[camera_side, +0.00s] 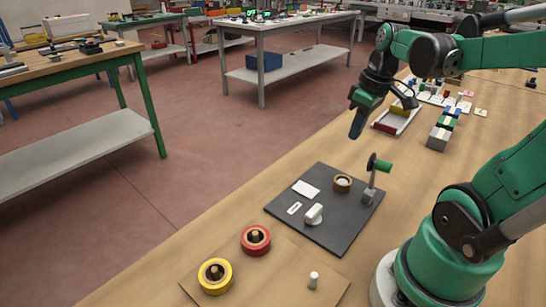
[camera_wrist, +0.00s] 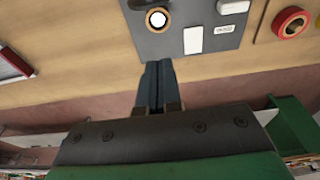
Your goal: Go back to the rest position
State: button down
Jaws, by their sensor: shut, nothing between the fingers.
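My gripper (camera_side: 358,124) hangs in the air beyond the far edge of the dark plate, with its fingers pointing down. In the wrist view its two dark fingers (camera_wrist: 158,72) lie together with nothing between them. The dark plate (camera_side: 322,231) lies on the wooden bench. No mark of a rest position shows in either view.
A tray with a red edge (camera_side: 389,128) and several blocks (camera_side: 438,138) stand to the right of my gripper. Other tables stand behind, across open floor.

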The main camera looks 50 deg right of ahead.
notch_tip(320, 180, up, 6)
jog(key=s, duration=0.2)
jog(key=w+a+f+t, duration=0.2)
jog(key=w+a+f, duration=0.1)
jog(key=a, duration=0.4)
jog(key=w+a+f+t, duration=0.3)
jog(key=w+a, duration=0.1)
jog(key=a, duration=0.4)
jog(key=shift+f, duration=0.15)
